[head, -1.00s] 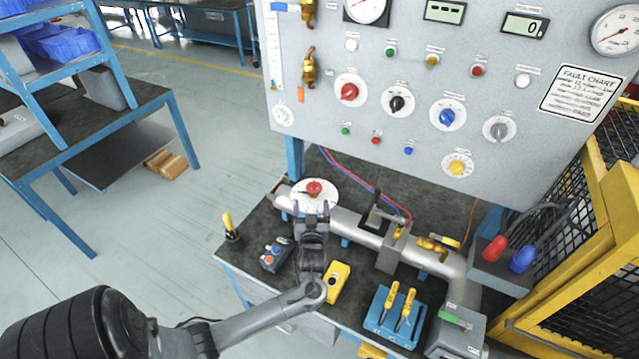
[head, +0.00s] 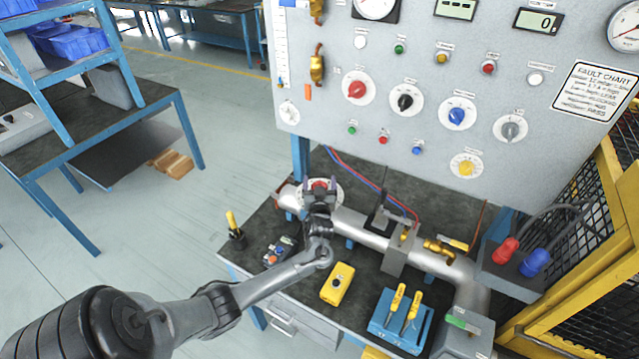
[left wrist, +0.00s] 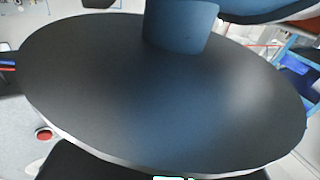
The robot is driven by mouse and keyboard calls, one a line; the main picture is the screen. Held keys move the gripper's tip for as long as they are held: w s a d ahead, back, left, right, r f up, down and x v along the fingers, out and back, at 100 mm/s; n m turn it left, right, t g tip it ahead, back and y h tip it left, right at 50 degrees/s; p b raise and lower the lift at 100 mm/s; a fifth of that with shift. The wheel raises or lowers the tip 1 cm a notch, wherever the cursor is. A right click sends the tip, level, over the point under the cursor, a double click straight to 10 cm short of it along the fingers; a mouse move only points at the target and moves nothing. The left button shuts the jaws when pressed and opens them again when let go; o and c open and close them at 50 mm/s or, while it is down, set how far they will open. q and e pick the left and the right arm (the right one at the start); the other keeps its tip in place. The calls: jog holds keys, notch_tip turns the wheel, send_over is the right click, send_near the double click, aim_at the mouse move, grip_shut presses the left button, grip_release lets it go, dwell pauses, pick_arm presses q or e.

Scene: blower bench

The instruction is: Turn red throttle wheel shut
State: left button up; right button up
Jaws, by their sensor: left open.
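The red throttle wheel (head: 320,183) sits on a white round dial plate (head: 338,193) at the left end of the grey pipe on the bench. My left gripper (head: 320,192) is open, with its fingers over the wheel and hiding much of it in the head view. Whether the fingers touch the wheel cannot be told. The left wrist view is mostly filled by a large dark round surface (left wrist: 165,95), so the fingers do not show there. My right gripper is not in view.
The upright panel (head: 340,105) with knobs stands behind the bench. Right of my gripper are the pipe (head: 366,233) and a clamp. A yellow box (head: 338,285), a blue tool holder (head: 385,325) and a yellow-handled tool (head: 233,222) stand nearby. A yellow cage is at the right.

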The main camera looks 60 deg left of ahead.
pick_arm(q)
jog(key=shift+w+a, duration=0.15)
jog(key=shift+a, duration=0.1)
jog(key=shift+c, duration=0.5)
jog(key=c, duration=0.9)
jog(key=shift+o, duration=0.2)
